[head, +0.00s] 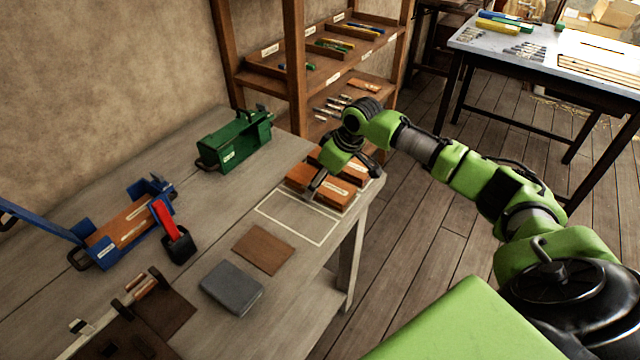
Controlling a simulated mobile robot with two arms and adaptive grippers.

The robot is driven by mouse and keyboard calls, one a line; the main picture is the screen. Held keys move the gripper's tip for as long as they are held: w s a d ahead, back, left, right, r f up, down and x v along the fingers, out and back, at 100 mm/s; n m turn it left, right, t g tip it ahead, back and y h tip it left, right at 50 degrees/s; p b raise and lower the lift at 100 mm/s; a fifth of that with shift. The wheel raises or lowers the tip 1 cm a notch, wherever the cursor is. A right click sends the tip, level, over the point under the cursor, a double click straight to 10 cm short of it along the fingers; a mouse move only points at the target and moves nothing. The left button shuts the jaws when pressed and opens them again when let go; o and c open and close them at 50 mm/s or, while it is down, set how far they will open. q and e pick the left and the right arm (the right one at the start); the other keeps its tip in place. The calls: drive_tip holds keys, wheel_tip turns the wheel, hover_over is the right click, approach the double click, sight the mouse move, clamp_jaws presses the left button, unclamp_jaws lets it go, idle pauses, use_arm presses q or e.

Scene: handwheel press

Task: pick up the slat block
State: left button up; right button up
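Orange-brown wooden blocks with pale labels lie together at the bench's right corner: a front block (322,191) and one behind it (347,171). The labels are too small to read, so I cannot tell which is the slat block. My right gripper (345,174) is over these blocks, pointing down, with its fingers spread apart. One finger comes down over the front block's left part, the other is near the rear block's right end. I cannot tell whether either finger touches. My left gripper is not in view.
A white-outlined empty area (297,218) lies in front of the blocks. A brown sheet (263,250), a grey pad (231,287), a blue fixture (105,250) holding a wooden piece, and a green device (235,141) are on the bench. A shelf (296,70) stands behind.

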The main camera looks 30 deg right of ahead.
drive_tip(key=c, duration=1.4)
drive_tip(key=shift+r, duration=0.1)
